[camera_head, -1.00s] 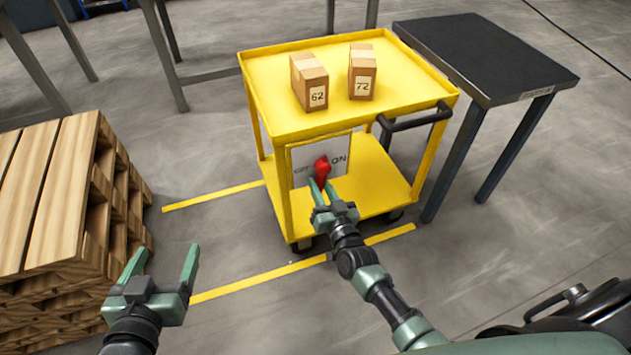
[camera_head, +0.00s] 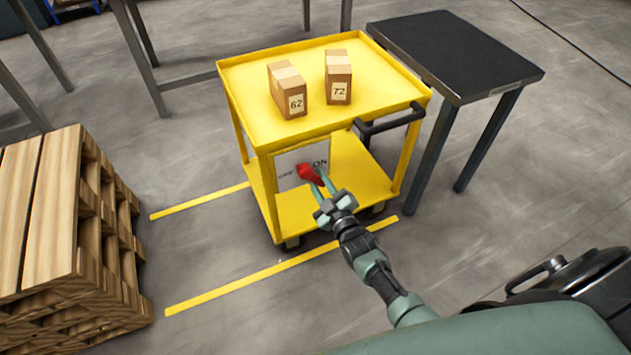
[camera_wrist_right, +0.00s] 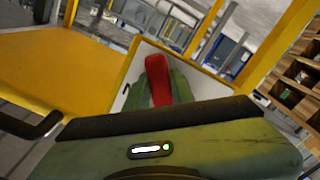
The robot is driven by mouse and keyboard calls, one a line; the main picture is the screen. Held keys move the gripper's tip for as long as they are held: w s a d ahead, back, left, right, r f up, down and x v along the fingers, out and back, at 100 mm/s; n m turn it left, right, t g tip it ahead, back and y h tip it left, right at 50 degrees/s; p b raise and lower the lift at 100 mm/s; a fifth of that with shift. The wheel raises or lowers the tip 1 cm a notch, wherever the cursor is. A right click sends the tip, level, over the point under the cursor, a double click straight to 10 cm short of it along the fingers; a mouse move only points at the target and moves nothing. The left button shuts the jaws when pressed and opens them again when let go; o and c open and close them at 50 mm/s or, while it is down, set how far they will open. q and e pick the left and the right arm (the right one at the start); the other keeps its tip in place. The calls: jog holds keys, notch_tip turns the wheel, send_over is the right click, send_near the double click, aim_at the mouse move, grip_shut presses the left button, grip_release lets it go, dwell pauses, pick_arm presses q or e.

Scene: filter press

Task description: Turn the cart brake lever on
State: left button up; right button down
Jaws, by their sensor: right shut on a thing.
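The yellow cart (camera_head: 232,88) stands in front of me. A white panel (camera_head: 318,152) on its near side carries the words OFF at left and ON at right. The red brake lever (camera_head: 306,171) sits between these words, its upper end leaning left in the head view. My right gripper (camera_head: 319,182) is shut on the lever. In the right wrist view the red lever (camera_wrist_right: 158,82) stands between the two green fingers, in front of the panel. My left gripper is out of view.
Two numbered boxes, 62 (camera_head: 288,92) and 72 (camera_head: 338,78), stand on the cart's top. A black handle (camera_head: 392,122) juts from its right. A dark table (camera_head: 455,50) is beside it. Stacked wooden pallets (camera_head: 55,215) stand left. Yellow floor lines (camera_head: 265,276) run underneath.

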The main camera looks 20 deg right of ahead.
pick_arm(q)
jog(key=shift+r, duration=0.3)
pick_arm(e)
jog(key=shift+d+r+n, duration=0.15)
jog(key=shift+d+n, duration=0.15)
jog(key=shift+n, duration=0.5)
jog(key=c, duration=1.2)
grip_release()
jog(key=shift+r, duration=0.1)
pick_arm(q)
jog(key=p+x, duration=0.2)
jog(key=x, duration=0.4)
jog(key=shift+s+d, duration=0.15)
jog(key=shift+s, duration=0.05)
pick_arm(e)
jog(key=s, duration=0.8)
jog(key=shift+d, duration=0.15)
